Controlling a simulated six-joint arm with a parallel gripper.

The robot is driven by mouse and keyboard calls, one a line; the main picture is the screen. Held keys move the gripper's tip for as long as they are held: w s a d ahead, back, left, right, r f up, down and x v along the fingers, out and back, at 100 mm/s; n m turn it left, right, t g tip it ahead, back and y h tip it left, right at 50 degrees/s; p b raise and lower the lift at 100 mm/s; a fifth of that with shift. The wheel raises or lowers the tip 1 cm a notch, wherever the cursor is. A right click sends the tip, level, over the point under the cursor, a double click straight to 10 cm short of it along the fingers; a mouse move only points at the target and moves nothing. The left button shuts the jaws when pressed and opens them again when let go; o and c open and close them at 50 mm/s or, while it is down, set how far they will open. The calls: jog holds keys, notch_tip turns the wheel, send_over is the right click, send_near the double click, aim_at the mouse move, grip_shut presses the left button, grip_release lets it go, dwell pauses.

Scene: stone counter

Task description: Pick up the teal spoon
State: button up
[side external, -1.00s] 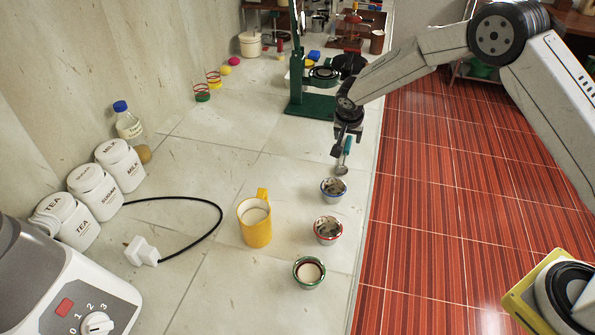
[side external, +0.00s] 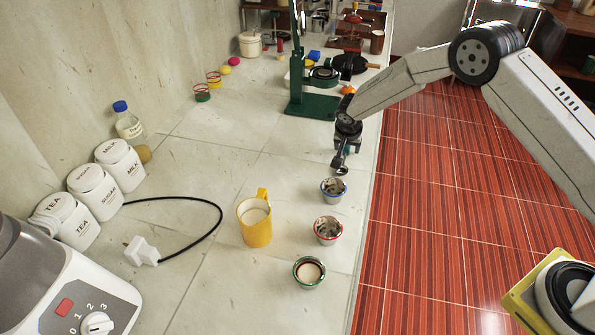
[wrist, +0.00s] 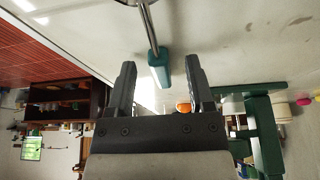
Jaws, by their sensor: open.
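The teal spoon has a teal handle (wrist: 160,66) and a metal shaft (wrist: 146,22). In the wrist view the handle's end lies between the two fingertips, with visible space on both sides. My gripper (wrist: 161,64) is open. In the side view my gripper (side external: 341,155) points down over the spoon's metal part (side external: 341,169), just behind the blue-rimmed cup (side external: 333,191). The fingers hide most of the teal handle there. I cannot tell whether the spoon touches the cup.
A red-rimmed cup (side external: 328,231), a green-rimmed cup (side external: 310,272) and a yellow mug (side external: 256,222) stand nearer the camera. A green stand (side external: 312,106) is behind my gripper. The counter's edge lies to the right. The counter left of my gripper is clear.

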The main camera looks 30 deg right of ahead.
grip_shut()
jog(key=shift+r, duration=0.1)
dwell(0.4)
jog(key=shift+r, duration=0.75)
jog(key=s+r, duration=1.1)
jog(key=s, duration=0.3)
jog(key=shift+a+r, duration=0.15)
jog(key=shift+r, duration=0.05)
jog(key=shift+a, duration=0.15)
